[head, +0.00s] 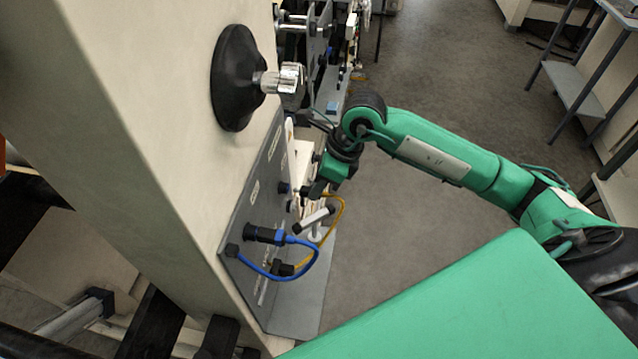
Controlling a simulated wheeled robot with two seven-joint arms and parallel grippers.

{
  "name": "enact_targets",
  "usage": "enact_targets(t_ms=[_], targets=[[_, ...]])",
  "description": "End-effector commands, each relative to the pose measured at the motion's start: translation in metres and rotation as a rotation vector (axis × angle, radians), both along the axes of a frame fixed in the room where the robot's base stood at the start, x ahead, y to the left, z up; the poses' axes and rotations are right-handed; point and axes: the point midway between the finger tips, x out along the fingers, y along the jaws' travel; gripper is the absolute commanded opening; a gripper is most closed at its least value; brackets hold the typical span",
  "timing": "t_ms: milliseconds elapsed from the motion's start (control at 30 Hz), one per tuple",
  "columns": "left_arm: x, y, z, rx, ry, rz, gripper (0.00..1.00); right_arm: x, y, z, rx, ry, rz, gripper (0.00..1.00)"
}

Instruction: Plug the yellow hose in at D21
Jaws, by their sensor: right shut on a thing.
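The yellow hose (342,213) hangs in a loop beside the grey panel (243,208) on the machine's side. Its lower end meets a black fitting (284,270) low on the panel. My right gripper (314,190) is shut on the hose's upper end, close in front of the panel. Its fingers partly hide that end, and I cannot tell whether it touches a port. The panel has small pale labels that are too small to read, so I cannot tell which port is D21. My left gripper is not in view.
A blue hose (291,275) loops from a black connector (265,235) at the panel's lower part. A white cylinder (314,219) is near the yellow loop. A large black knob (234,80) sticks out above the panel. Open floor (450,80) lies to the right.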

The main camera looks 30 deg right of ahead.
Motion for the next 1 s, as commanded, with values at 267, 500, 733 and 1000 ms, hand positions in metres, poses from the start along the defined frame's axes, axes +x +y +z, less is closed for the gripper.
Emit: enact_targets(t_ms=[267,500,733,1000], targets=[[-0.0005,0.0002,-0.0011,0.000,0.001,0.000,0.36,0.0004,0.0005,0.0000,0.000,0.000,0.000,0.00],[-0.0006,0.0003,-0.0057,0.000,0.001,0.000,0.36,0.0025,0.0034,0.0005,0.001,-0.001,0.001,0.00],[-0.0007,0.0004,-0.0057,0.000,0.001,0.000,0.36,0.0028,0.0040,0.0013,0.000,0.000,0.001,0.00],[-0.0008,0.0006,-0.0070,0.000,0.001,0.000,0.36,0.0033,0.0047,0.0009,0.000,0.000,0.001,0.00]])
